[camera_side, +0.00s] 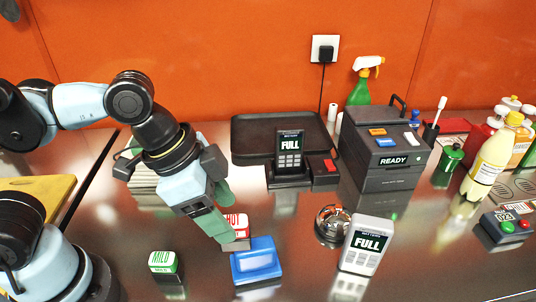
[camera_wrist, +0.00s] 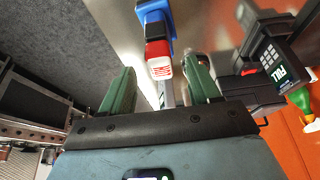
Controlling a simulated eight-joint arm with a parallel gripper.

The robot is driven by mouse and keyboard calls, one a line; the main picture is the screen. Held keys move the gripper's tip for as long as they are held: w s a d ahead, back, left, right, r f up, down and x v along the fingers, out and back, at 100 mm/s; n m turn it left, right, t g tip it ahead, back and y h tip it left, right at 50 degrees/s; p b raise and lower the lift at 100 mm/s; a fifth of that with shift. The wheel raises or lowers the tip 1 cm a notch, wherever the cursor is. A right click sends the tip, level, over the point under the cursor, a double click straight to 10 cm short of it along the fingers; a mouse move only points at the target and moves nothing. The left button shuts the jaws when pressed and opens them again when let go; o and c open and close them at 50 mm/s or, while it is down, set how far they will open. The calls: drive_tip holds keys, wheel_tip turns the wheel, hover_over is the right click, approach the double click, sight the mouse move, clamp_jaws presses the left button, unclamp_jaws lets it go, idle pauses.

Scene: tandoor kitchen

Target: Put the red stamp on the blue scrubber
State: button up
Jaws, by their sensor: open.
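I cannot tell if the two touch. My gripper (camera_side: 224,212) is open with green fingers, beside and partly in front of the stamp in the side view. In the wrist view my gripper (camera_wrist: 163,80) has nothing held between its fingers.
A green MILD stamp (camera_side: 162,262) lies left of the scrubber. A white FULL device (camera_side: 367,244) and a round metal dish (camera_side: 331,224) stand to the right. A black tray (camera_side: 250,124), a second FULL device (camera_side: 289,150) and a READY box (camera_side: 388,176) stand behind.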

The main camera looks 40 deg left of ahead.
drive_tip(key=v, duration=0.6)
drive_tip(key=w+a+f+n+t+y, duration=0.1)
drive_tip(key=w+a+f+n+t, duration=0.1)
drive_tip(key=a, duration=0.5)
drive_tip(key=w+a+f+n+t+y, duration=0.2)
drive_tip(key=w+a+f+n, duration=0.2)
drive_tip(key=a+n, duration=0.3)
drive_tip(key=shift+w+a+f, duration=0.3)
drive_tip(key=shift+w+a, duration=0.2)
drive_tip(key=shift+w, duration=0.35)
